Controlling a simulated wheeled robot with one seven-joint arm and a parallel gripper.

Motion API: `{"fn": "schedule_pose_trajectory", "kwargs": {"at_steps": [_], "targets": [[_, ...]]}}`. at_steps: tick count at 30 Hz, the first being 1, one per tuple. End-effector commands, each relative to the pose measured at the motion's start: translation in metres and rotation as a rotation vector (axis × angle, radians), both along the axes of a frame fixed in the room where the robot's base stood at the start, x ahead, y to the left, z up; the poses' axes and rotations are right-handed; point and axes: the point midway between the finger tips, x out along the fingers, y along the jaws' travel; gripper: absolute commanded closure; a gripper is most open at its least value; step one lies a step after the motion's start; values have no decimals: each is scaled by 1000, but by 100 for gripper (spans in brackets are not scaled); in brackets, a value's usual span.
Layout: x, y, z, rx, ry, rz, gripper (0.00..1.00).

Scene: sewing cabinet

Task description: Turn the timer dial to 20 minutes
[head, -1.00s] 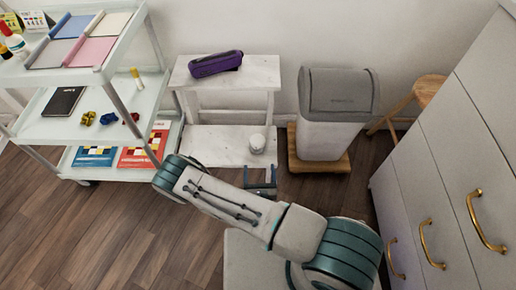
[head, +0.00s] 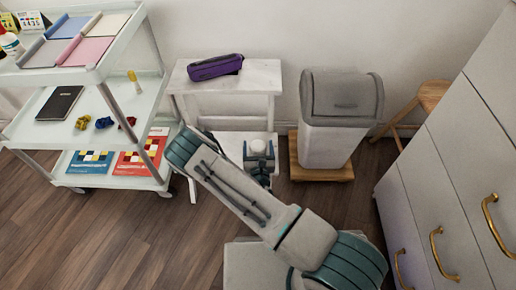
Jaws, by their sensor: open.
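The timer appears to be the small round white object (head: 258,146) on the lower shelf of the white side table (head: 222,145). Its dial markings are too small to read. My gripper (head: 258,158) is in front of and over it from this view, covering much of it. The gripper is open. I cannot tell whether the fingers touch the timer or stand around it.
A purple case (head: 215,66) lies on the table's top board, above the lower shelf. A grey-lidded bin (head: 341,105) stands close on the right. A white shelf cart (head: 110,100) is on the left, and grey drawers (head: 450,190) are at far right.

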Motion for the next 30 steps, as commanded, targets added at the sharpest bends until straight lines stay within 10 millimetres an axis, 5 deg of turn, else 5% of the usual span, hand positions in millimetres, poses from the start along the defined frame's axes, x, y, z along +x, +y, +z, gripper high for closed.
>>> {"fn": "schedule_pose_trajectory", "kwargs": {"at_steps": [10, 15, 30], "targets": [[4, 0, 0, -1, 0, 1, 26], [4, 0, 0, -1, 0, 1, 68], [3, 0, 0, -1, 1, -62, 68]]}}
